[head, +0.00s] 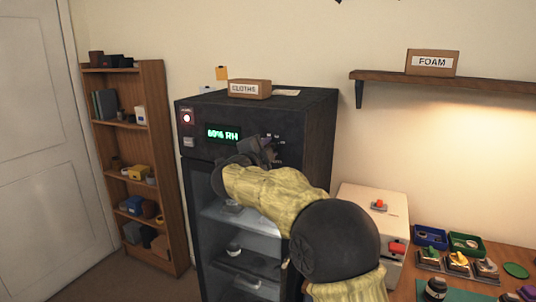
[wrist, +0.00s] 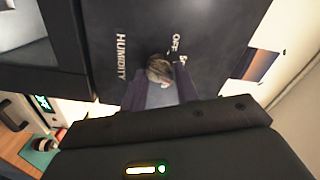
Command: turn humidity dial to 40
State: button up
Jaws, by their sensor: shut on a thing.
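The dark dry cabinet (head: 318,140) stands against the wall, its green display (head: 223,134) reading what looks like 60% RH. My gripper (head: 262,152) is at the right of its top front panel. In the wrist view, my gripper (wrist: 160,88) is shut on the humidity dial (wrist: 159,68), a small rounded grey knob. The word HUMIDITY shows on one side of the dial and OFF on the other. The dial's pointer and most scale marks are hidden by my fingers. In the head view my gripper covers the dial.
A CLOTHS box (head: 249,89) sits on the cabinet. A white box (head: 372,207) with red controls and a workbench (head: 455,290) with small trays are at right. A wooden shelf unit (head: 163,150) stands at left.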

jog(key=shift+f, duration=0.1)
jog(key=o, duration=1)
jog(key=shift+c, duration=0.2)
jog(key=b+v, duration=0.4)
jog(key=v, duration=1.3)
jog(key=shift+s, duration=0.2)
jog(key=shift+w, duration=0.1)
